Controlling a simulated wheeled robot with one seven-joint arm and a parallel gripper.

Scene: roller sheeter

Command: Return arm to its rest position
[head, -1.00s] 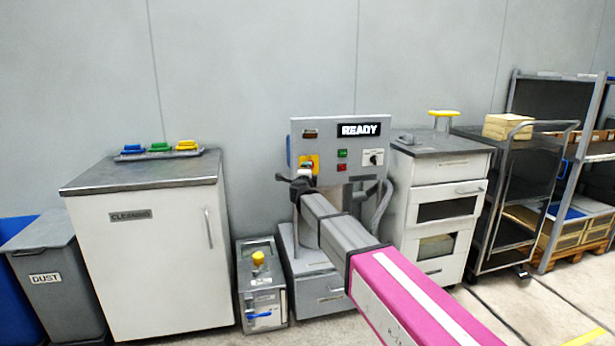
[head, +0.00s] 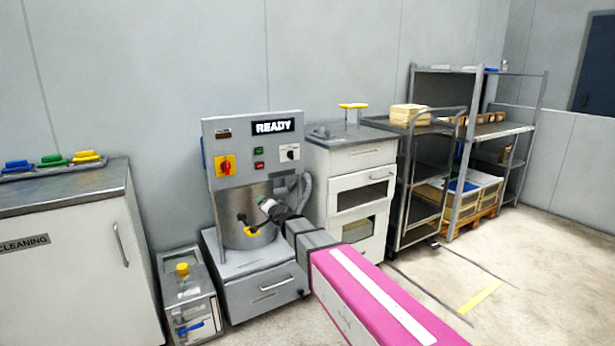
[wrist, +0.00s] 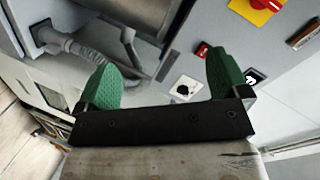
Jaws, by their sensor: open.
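My gripper (wrist: 163,80) shows in the wrist view with its two green fingers spread apart and nothing between them. Behind them is the machine's grey control panel, seen tilted. In the head view my arm reaches from the lower right toward the roller sheeter (head: 236,170), and its end is in front of the machine's lower body. The gripper is small there and partly hidden by my own wrist. The machine's display (head: 272,126) reads READY. Its red-and-yellow switch (head: 226,166) also shows in the wrist view (wrist: 262,5).
A white cleaning cabinet (head: 80,260) stands at left, with a small grey box unit (head: 190,310) beside the machine. A white drawer cabinet (head: 350,158), a dark cart (head: 420,175) and a shelf rack (head: 500,130) stand to the right. The floor at right is open.

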